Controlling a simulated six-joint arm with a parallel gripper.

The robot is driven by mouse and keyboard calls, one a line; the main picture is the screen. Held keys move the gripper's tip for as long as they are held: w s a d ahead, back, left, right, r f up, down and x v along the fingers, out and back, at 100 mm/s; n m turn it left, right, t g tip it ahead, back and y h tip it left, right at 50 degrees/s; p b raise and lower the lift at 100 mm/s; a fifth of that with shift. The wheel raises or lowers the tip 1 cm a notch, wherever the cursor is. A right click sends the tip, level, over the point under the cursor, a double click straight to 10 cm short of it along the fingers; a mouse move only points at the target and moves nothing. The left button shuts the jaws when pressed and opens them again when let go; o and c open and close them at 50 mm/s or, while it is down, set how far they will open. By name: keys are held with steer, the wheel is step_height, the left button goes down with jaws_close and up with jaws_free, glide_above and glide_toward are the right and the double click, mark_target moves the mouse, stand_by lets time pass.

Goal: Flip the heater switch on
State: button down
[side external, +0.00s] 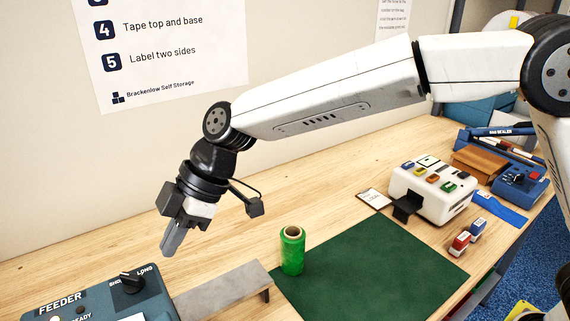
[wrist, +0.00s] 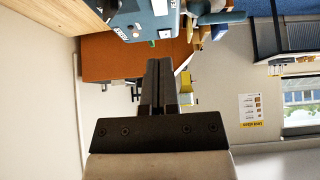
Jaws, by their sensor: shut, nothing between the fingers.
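My gripper (side external: 169,246) is shut and empty, hanging over the left of the bench above and behind the blue-grey feeder (side external: 95,302). Its closed fingers also show in the wrist view (wrist: 158,82). No switch in view is legibly marked as the heater's. A blue bag sealer (side external: 487,133) lies at the far right of the bench. Its blue control box (side external: 514,188) bears a dark knob and a red part (side external: 535,177) that may be a switch; its setting is too small to tell. My gripper is far from it.
A green film roll (side external: 292,251) stands by the green mat (side external: 385,275). A grey metal stand (side external: 222,291) is right of the feeder. A white box with coloured buttons (side external: 432,190) and small stamps (side external: 461,243) lie toward the right.

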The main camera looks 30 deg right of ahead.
steer(key=shift+d+r, duration=0.5)
steer(key=shift+d, duration=0.2)
steer(key=shift+d, duration=0.1)
steer(key=d+f+m+t+h, duration=0.15)
steer(key=d+f+m, duration=0.3)
steer(key=d, duration=0.55)
steer(key=d+f+m+t+h, duration=0.1)
steer(key=d+f+m+h, duration=0.3)
steer(key=d, duration=0.6)
steer(key=s+d+f+m+h, duration=0.1)
steer(key=s+d+f+m, duration=0.2)
steer(key=s+d, duration=0.3)
steer(key=s+d+f+m+h, duration=0.1)
steer(key=s+d+f+m, duration=0.2)
steer(key=s+d+m, duration=0.3)
steer(key=d, duration=0.5)
steer(key=shift+s+d, duration=0.35)
steer(key=shift+w+m, duration=0.15)
steer(key=shift+m, duration=0.1)
